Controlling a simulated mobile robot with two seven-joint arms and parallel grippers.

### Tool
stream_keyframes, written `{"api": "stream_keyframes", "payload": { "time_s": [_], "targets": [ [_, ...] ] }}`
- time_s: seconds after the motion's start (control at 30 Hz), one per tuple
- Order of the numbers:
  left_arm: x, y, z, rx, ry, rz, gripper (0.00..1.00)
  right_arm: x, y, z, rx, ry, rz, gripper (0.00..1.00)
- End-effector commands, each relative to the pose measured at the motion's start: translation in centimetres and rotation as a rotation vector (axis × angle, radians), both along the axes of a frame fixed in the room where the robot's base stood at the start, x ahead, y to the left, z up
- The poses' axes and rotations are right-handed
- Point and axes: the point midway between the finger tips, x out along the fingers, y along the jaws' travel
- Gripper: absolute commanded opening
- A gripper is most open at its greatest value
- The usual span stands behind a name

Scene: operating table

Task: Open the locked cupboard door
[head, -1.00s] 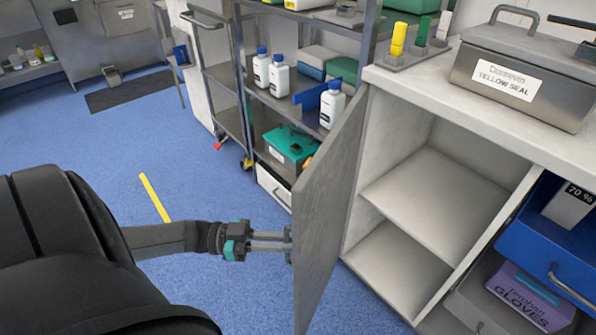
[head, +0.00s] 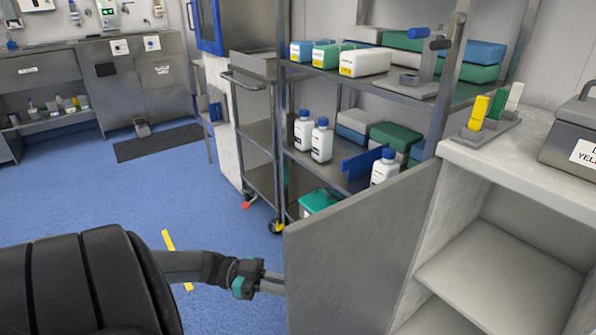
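The grey cupboard door (head: 350,255) stands wide open, swung out to the left of the cupboard (head: 490,260). The cupboard's inside shows, with a pale shelf and nothing on it in view. My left gripper (head: 284,284) is at the door's free edge, on its outer side. Its fingertips are hidden behind the door, so I cannot see whether they are closed on a handle. No lock or key shows. My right gripper is not in view.
A metal rack (head: 345,85) with white bottles and boxes stands behind the door. A wheeled trolley (head: 258,130) is left of it. A grey steel box (head: 580,140) sits on the counter. Blue floor at the left is mostly clear, with a yellow strip (head: 177,258).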

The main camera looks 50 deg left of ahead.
Motion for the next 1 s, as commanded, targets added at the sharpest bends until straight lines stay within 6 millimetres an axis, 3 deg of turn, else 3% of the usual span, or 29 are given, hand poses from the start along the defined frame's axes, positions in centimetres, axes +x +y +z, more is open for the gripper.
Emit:
{"api": "stream_keyframes", "payload": {
  "time_s": [0.5,0.53,0.6,1.0],
  "targets": [
    [0.28,0.24,-0.03,0.002,0.0,0.007,0.0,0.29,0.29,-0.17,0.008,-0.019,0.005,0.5],
    [0.29,0.25,-0.02,0.002,0.0,0.007,0.18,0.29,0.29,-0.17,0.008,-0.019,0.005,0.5],
    [0.28,0.23,-0.01,0.002,0.0,0.006,0.26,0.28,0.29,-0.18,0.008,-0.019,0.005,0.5],
    [-0.24,0.84,-0.06,0.003,0.001,0.004,0.27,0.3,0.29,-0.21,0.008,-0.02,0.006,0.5]
  ]
}}
